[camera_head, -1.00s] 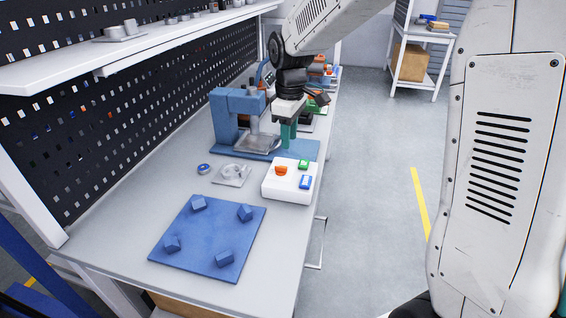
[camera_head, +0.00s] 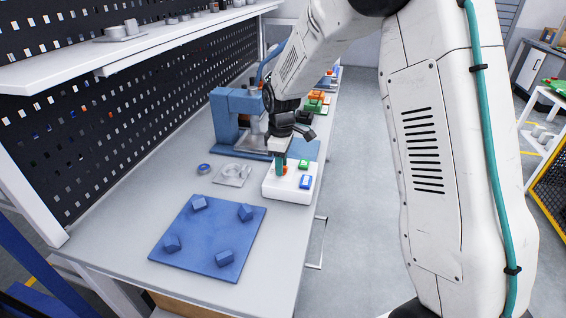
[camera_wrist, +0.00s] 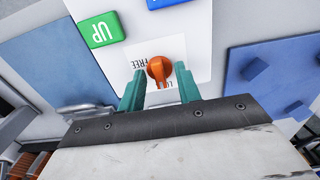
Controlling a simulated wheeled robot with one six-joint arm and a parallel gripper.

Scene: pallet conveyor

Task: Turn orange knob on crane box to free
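The white crane box (camera_head: 290,190) stands on the bench near its right edge. Its orange knob (camera_wrist: 159,69) shows in the wrist view, below the printed word FREE; a second label is partly hidden. In the head view the knob (camera_head: 285,170) is partly covered by the fingers. A green UP button (camera_wrist: 101,30) and a blue button (camera_wrist: 166,3) are on the same face. My gripper (camera_wrist: 160,88) has teal fingers standing apart, one on each side of the knob, with visible gaps. In the head view my gripper (camera_head: 281,168) is right above the box.
A blue plate (camera_head: 208,238) with several blue blocks lies in front on the bench. A blue press-like fixture (camera_head: 236,108) stands behind the box. A small grey plate (camera_head: 232,175) and a blue ring (camera_head: 204,168) lie left of it.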

